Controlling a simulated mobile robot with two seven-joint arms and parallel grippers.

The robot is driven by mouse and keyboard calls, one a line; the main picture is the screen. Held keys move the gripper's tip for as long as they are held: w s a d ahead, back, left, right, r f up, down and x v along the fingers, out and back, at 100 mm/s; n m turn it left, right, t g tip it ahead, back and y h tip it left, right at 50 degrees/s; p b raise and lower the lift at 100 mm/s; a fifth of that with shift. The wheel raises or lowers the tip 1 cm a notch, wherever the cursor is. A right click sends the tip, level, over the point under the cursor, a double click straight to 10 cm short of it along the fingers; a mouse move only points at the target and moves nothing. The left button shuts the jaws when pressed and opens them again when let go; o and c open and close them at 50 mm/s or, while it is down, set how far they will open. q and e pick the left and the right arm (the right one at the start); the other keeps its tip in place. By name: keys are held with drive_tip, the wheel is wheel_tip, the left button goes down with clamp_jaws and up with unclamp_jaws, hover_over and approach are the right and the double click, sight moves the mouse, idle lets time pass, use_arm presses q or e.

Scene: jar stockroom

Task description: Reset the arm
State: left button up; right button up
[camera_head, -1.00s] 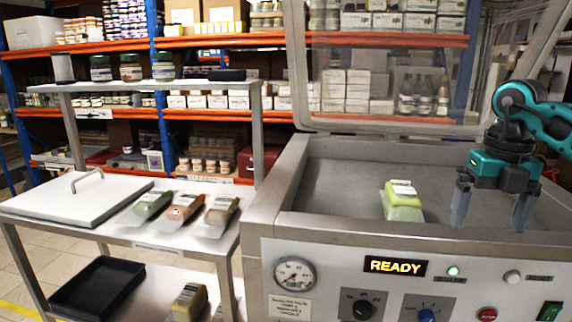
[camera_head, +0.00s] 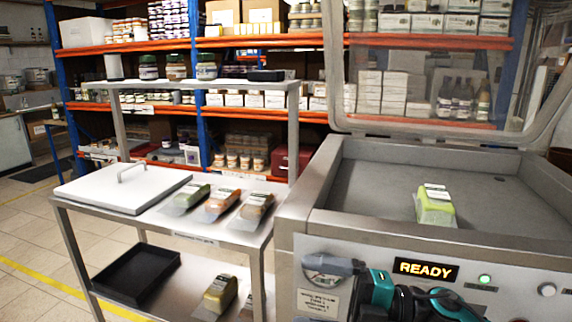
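My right gripper (camera_head: 335,265) is low in front of the machine's front panel, pointing left and covering part of the gauge. Its fingers overlap in this view, so their opening is hidden; nothing shows held in it. My teal and black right arm runs along the bottom edge. My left gripper is out of view. A light green packet with a white label (camera_head: 434,207) lies inside the chamber of the vacuum machine (camera_head: 385,232), near its front wall, apart from the gripper.
The machine's clear lid (camera_head: 430,75) stands raised. A steel cart (camera_head: 240,237) at its left holds a white lid panel (camera_head: 122,187), several bagged packets (camera_head: 222,202), and a black tray (camera_head: 137,273) below. Shelves (camera_head: 285,118) stand behind. Floor (camera_head: 30,235) is free at left.

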drive_tip(key=d+f+m+t+h, duration=0.3)
drive_tip(key=f+m+t+h, duration=0.3)
drive_tip(key=m, duration=0.5)
drive_tip(key=d+f+m+t+h, duration=0.4)
drive_tip(key=f+m+t, duration=0.2)
drive_tip(key=m+t, duration=0.3)
drive_tip(key=s+d+f+m+g+h, duration=0.3)
drive_tip(key=s+f+m, duration=0.1)
drive_tip(key=s+f, duration=0.2)
drive_tip(key=s+d+f+m+g+h, duration=0.3)
drive_tip(key=s+f+m, duration=0.1)
drive_tip(key=s+f, duration=0.3)
wheel_tip(320, 180, down, 2)
drive_tip(key=shift+s+f+m+g+h+p, duration=0.1)
drive_tip(key=shift+s+m+g+h+p, duration=0.2)
drive_tip(key=shift+m+g+h, duration=0.1)
